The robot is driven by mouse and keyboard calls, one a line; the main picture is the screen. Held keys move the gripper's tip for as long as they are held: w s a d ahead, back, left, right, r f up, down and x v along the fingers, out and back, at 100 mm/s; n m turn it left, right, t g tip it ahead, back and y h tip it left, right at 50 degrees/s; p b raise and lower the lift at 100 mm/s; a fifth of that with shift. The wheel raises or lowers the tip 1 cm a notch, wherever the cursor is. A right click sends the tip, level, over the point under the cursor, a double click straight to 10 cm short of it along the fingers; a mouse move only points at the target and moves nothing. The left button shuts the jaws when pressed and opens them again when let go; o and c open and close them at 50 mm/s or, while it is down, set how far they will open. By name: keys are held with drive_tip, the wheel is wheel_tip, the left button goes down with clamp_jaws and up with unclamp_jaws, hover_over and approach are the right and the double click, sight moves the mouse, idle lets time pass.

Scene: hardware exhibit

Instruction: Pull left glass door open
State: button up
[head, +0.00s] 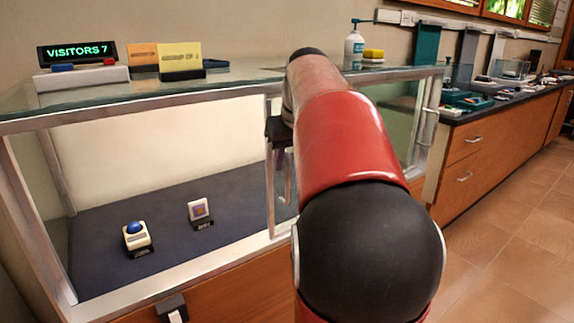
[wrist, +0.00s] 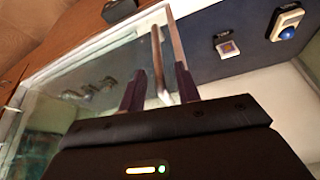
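The left glass door (head: 165,180) spans the left front of a silver-framed display case. It looks clear and appears closed, though the transparent pane makes this hard to tell. My gripper (head: 283,178) is at the upright frame by its right edge, partly hidden behind my red arm in the head view. In the wrist view my gripper (wrist: 160,70) has its two dark fingers apart, one on each side of a thin upright handle (wrist: 157,50). A gap shows between the handle and each finger. A greenish reflecting pane (wrist: 85,95) lies to the left there.
Inside the case stand a blue-button box (head: 136,237) and a small white block (head: 199,211). A visitors sign (head: 77,51) and a soap bottle (head: 354,48) stand on top. Wooden drawers (head: 470,150) run along the right; the tiled floor (head: 510,240) there is clear.

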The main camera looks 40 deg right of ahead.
drive_tip(key=v, duration=0.5)
idle(0.4)
